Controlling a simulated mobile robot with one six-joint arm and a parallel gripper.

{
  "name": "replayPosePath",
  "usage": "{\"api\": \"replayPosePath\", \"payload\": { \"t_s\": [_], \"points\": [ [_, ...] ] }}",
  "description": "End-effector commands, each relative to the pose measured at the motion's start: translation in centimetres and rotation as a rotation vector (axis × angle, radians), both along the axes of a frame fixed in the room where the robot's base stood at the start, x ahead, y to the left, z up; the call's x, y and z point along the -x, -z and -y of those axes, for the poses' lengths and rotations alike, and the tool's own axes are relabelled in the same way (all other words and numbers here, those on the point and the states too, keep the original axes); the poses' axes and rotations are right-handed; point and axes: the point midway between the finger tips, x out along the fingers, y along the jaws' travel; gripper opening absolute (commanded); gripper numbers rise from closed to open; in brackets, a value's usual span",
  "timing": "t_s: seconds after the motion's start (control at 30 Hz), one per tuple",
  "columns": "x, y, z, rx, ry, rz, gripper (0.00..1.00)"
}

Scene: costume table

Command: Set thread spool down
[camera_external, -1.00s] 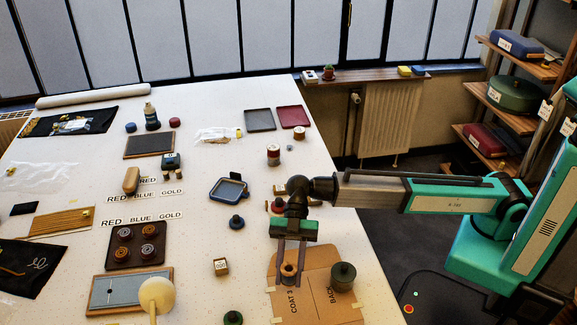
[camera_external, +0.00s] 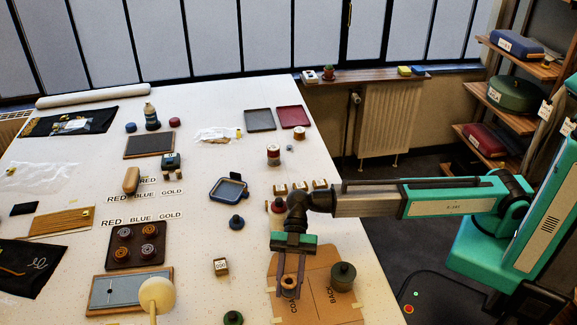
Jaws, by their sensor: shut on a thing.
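My gripper (camera_external: 290,285) points down over the brown cardboard pattern piece (camera_external: 316,305) near the table's right front edge. It is shut on a small orange-brown thread spool (camera_external: 289,282), which sits between the two fingers. I cannot tell whether the spool touches the cardboard or hangs just above it. The spool covers part of the "COAT" lettering.
A dark green round container (camera_external: 342,276) stands on the cardboard just right of my gripper. Bare white table lies between.

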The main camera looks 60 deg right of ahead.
Motion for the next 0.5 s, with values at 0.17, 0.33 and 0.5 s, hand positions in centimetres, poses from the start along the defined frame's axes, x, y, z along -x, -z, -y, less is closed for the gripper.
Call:
{"api": "replayPosePath", "payload": {
  "t_s": [0.17, 0.33, 0.5],
  "points": [
    [0.0, 1.7, 0.0, 0.001, 0.000, -0.002, 0.08],
    [0.0, 2.8, 0.0, 0.000, 0.000, -0.002, 0.08],
    [0.0, 3.0, 0.0, -0.001, 0.000, 0.000, 0.08]
  ]
}}
